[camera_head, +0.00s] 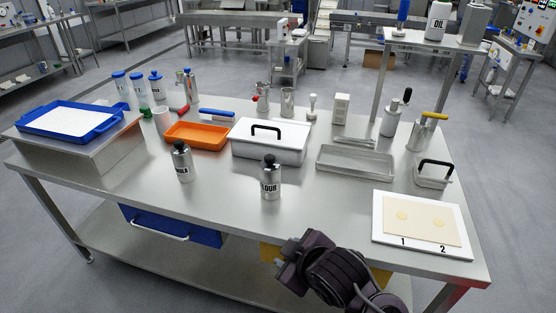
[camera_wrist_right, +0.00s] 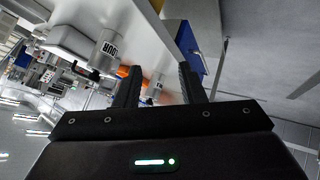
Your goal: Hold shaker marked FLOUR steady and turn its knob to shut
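The metal shaker marked FLOUR (camera_head: 270,180) stands upright near the front middle of the table, with a dark knob (camera_head: 269,160) on top. The knob's setting is too small to read. In the right wrist view the shaker (camera_wrist_right: 107,52) appears tilted, left of my right gripper's fingers. My right gripper (camera_wrist_right: 157,78) is open and empty, apart from the shaker. In the head view my dark right arm is at the table's front edge, its fingers not clearly visible. My left gripper is in neither view.
A similar shaker (camera_head: 182,162) stands to the left. A white lidded box (camera_head: 268,150) is behind the FLOUR shaker, an orange tray (camera_head: 197,135) at back left. A metal tray (camera_head: 355,162) and a numbered white board (camera_head: 422,248) are to the right. The table front is mostly clear.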

